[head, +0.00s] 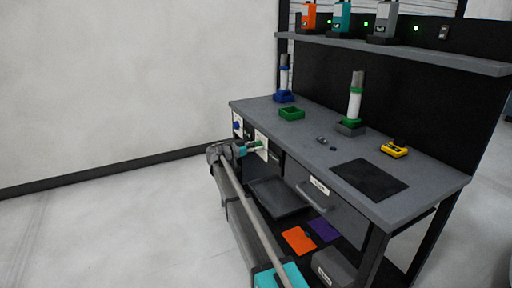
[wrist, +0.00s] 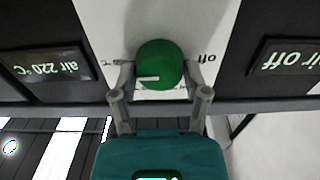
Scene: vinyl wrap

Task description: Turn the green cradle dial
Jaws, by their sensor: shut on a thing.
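The green cradle dial (wrist: 160,62) is a round knob on a white panel in the middle of the wrist view. Its white pointer line points left in that view. An upside-down "off" label is beside it on the right, partly covered by a finger. My gripper (wrist: 159,73) has one finger on each side of the dial and is shut on it. In the head view my gripper (head: 257,147) reaches the white panel at the bench's left front, where the green dial (head: 259,143) shows small and partly hidden.
A blue dial (head: 237,126) is on the neighbouring white panel. Wrist-view displays read "air 220 °C" (wrist: 45,66) and "air off" (wrist: 290,58), upside down. A green tray (head: 291,113) and a green-collared roll (head: 355,100) stand on the bench. Floor left of the bench is clear.

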